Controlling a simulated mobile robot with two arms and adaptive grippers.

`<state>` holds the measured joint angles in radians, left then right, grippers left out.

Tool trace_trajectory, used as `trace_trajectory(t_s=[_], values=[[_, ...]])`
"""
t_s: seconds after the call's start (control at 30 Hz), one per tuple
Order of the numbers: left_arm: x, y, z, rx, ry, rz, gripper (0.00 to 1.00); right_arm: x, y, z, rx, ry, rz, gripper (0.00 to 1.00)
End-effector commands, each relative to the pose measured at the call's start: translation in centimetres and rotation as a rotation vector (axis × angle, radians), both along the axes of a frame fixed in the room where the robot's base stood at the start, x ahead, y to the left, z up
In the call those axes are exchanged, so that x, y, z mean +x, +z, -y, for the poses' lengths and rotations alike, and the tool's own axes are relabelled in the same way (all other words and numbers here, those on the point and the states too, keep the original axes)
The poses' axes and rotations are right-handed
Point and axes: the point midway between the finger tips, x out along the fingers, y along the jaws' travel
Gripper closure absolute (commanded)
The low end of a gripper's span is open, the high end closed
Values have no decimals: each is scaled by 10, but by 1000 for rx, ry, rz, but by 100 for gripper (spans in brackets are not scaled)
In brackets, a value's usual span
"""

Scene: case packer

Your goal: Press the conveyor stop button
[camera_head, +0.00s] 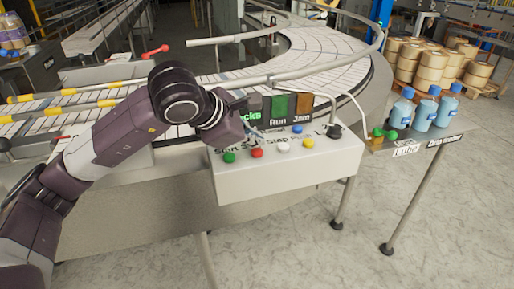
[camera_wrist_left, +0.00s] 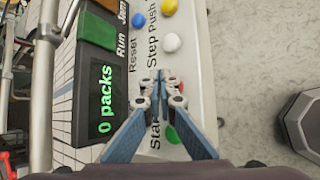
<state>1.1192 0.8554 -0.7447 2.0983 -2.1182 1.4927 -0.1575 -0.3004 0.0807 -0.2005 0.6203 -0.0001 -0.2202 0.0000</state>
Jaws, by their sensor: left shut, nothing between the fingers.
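The control box (camera_head: 290,183) stands in front of the conveyor. Its red button (camera_head: 257,153) sits between the green button (camera_head: 229,158) and the white button (camera_head: 282,148), near the "Stop" lettering. My left gripper (camera_head: 257,134) is shut and empty, above the box's panel just behind the red button in the head view. In the left wrist view, the closed fingertips (camera_wrist_left: 159,76) overlap the red button (camera_wrist_left: 172,80) and partly hide it; whether they touch it I cannot tell. The green button (camera_wrist_left: 173,135) shows partly beside a finger. My right gripper is out of view.
A yellow button (camera_head: 308,143), a blue button (camera_head: 297,129) and a black knob (camera_head: 334,131) are also on the box. A display (camera_wrist_left: 103,100) reads "0 packs". Blue bottles (camera_head: 425,113) stand on a side shelf at right. The curved conveyor (camera_head: 320,55) lies behind.

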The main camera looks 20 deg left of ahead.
Motion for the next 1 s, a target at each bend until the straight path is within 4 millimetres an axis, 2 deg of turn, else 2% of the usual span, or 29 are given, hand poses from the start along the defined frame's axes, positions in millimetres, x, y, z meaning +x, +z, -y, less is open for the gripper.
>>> trace_trajectory(t_s=[0.43, 0.9, 1.0], values=[[0, 7, 0, -1, 0, 3, 100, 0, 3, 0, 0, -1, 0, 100], [1, 51, 1, -2, -1, 3, 100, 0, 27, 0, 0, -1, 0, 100], [0, 55, 0, -2, -1, 2, 100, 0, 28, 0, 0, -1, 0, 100]])
